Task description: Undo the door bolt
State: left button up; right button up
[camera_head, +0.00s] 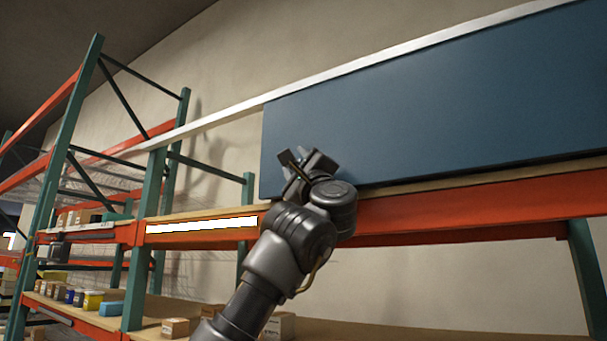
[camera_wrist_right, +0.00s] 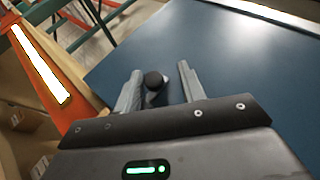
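The door is a large flat blue panel (camera_head: 430,105) on the shelf in the head view; it also fills much of the right wrist view (camera_wrist_right: 235,60). A round dark knob (camera_wrist_right: 153,80), which looks like the bolt's handle, stands out from the panel near its edge. My right gripper (camera_head: 297,165) is at the panel's lower left corner. In the right wrist view its fingers (camera_wrist_right: 160,72) are open, one on each side of the knob, with gaps visible. The rest of the bolt is mostly hidden. My left gripper is not in view.
An orange shelf beam (camera_head: 450,212) with a wooden board runs just below the panel. A white strip (camera_head: 202,225) is on the beam to the left. Green rack posts (camera_head: 153,190) and shelves with small boxes (camera_head: 175,327) stand left and below.

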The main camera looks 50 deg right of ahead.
jog(key=b+v, duration=0.7)
jog(key=v, duration=0.3)
dwell(0.3)
